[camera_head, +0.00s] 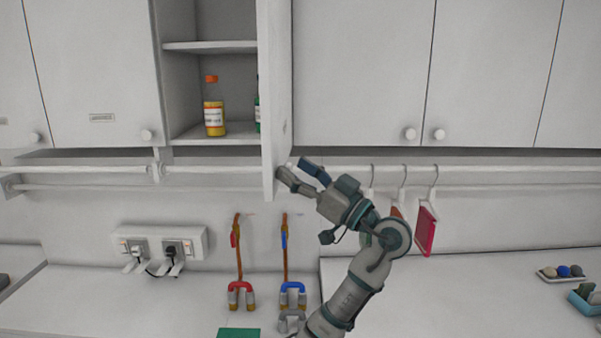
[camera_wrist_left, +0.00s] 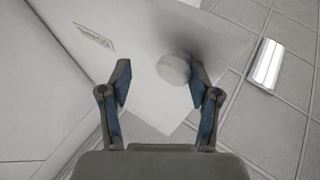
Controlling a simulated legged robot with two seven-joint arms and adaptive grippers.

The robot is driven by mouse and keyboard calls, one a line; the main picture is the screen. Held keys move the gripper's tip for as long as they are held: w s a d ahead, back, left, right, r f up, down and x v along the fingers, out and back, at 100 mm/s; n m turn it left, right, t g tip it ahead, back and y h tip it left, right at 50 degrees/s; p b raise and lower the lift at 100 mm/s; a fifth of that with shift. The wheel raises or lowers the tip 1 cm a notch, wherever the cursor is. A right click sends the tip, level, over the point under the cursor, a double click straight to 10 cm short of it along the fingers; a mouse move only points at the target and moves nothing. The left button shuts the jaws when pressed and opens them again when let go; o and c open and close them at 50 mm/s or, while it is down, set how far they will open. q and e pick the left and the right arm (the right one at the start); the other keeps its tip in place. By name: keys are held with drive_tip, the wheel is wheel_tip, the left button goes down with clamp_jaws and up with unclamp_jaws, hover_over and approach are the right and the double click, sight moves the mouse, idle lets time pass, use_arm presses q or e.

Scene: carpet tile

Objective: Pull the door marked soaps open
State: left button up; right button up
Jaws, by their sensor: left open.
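A wall cabinet door (camera_head: 268,98) stands swung open and shows nearly edge-on in the head view. Its shelves (camera_head: 212,46) are exposed, with an orange-capped bottle (camera_head: 214,118) and part of a green bottle (camera_head: 257,112) on the lower one. In the left wrist view a white door face (camera_wrist_left: 130,30) carries a label (camera_wrist_left: 93,37) too blurred to read and a round knob (camera_wrist_left: 173,69). My left gripper (camera_head: 292,169) is at the open door's lower end, its fingers spread. In the wrist view the knob appears between the fingers (camera_wrist_left: 160,68), nearer the right one; contact is unclear.
Closed cabinet doors (camera_head: 360,70) flank the open one. A rail (camera_head: 230,169) runs below, with hangers and a pink item (camera_head: 426,230). A socket strip (camera_head: 160,243) and hanging red and blue handled tools (camera_head: 240,290) are on the left. Much of the right counter (camera_head: 460,290) is clear.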

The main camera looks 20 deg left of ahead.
use_arm(q)
drive_tip(key=shift+d+f, duration=0.1)
drive_tip(key=shift+d, duration=0.3)
drive_tip(key=v, duration=1.2)
drive_tip(key=shift+w+f, duration=0.1)
drive_tip(key=shift+w, duration=0.05)
drive_tip(key=shift+a, duration=0.1)
